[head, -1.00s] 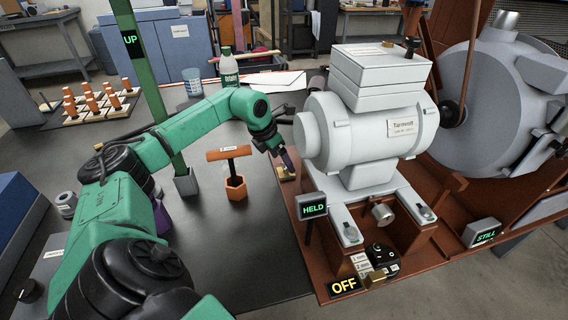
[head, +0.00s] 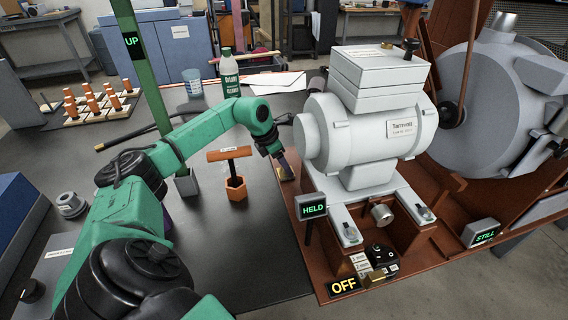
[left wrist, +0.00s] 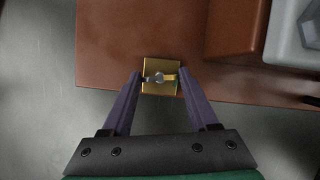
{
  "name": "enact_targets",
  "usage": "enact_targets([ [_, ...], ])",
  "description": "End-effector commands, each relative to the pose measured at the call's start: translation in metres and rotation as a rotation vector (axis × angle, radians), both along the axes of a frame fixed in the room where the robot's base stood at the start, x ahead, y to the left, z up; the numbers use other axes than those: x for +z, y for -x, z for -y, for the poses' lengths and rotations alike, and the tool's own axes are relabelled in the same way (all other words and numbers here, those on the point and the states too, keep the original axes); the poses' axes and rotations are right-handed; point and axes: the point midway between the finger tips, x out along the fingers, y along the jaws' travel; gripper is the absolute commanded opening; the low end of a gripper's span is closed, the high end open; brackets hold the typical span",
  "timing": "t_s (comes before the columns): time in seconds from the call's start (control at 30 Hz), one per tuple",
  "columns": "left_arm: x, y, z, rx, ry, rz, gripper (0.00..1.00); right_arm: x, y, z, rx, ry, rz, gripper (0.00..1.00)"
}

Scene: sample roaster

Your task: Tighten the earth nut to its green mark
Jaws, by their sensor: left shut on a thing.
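The earth nut (left wrist: 159,78) is a small grey piece with a short bar across it, in the middle of a square brass block (left wrist: 160,91) in the left wrist view. The block also shows in the head view (head: 284,173), at the left edge of the rust-brown base. My left gripper (left wrist: 160,74) points down over it, its purple fingers on both sides of the nut, shut on it. In the head view my gripper (head: 283,163) partly hides the nut. I cannot make out the green mark. My right gripper is not in view.
The grey motor (head: 365,125) stands close to the right of my left gripper. A T-handled tool (head: 232,154) stands in an orange hex holder to its left. A bottle (head: 229,75) and a cup (head: 192,83) stand behind. Signs read HELD, OFF and STILL.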

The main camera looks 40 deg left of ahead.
Motion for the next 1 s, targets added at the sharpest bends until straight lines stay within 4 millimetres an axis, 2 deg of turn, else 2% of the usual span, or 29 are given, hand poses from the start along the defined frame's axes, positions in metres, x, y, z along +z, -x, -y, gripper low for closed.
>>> enact_targets([
  [0.2, 0.001, -0.001, -0.001, -0.175, 0.002, 0.000, 0.04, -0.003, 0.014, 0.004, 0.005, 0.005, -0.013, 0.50],
  [0.47, 0.000, -0.001, -0.001, -0.187, 0.000, 0.001, 0.04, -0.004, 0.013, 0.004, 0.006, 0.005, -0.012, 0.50],
  [0.5, 0.000, -0.001, -0.001, -0.187, 0.000, 0.002, 0.64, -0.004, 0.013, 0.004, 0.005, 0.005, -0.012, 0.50],
  [0.57, 0.000, -0.001, -0.001, -0.187, 0.000, 0.001, 0.87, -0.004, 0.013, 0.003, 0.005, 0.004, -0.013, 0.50],
  [0.6, 0.000, -0.001, -0.001, -0.187, 0.000, 0.001, 0.90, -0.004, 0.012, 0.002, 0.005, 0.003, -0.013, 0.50],
  [0.87, 0.000, 0.000, -0.001, -0.186, 0.000, 0.001, 0.90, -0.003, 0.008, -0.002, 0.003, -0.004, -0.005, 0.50],
  [1.0, 0.012, 0.003, -0.005, -0.185, -0.002, 0.002, 0.90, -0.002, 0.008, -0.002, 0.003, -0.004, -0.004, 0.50],
])
